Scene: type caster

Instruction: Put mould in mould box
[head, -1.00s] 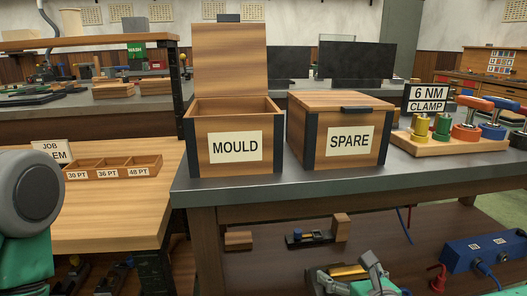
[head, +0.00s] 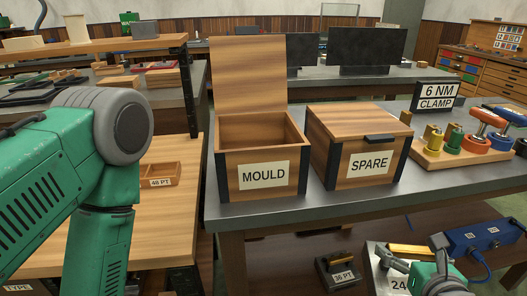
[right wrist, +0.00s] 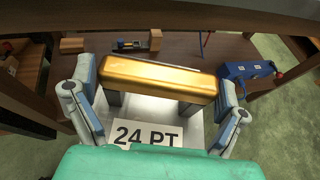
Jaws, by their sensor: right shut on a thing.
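The mould (right wrist: 185,112) is a metal block with a gold bar on top and a "24 PT" label. My right gripper (right wrist: 154,84) is shut on it, with a finger at each end of the gold bar. In the head view the mould (head: 378,262) and right gripper (head: 416,264) are at the bottom right, in front of the bench and below its top. The mould box (head: 264,190) is a wooden box labelled "MOULD" on the bench, its lid raised at the back. Its floor is hidden. My left arm crosses the left side; its gripper is out of view.
A closed "SPARE" box (head: 370,164) stands right of the mould box. Right of it is a clamp rack (head: 440,158). The bench edge (head: 300,207) lies between the mould and boxes. A "36 PT" block (head: 338,272) and blue unit (head: 478,238) sit lower.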

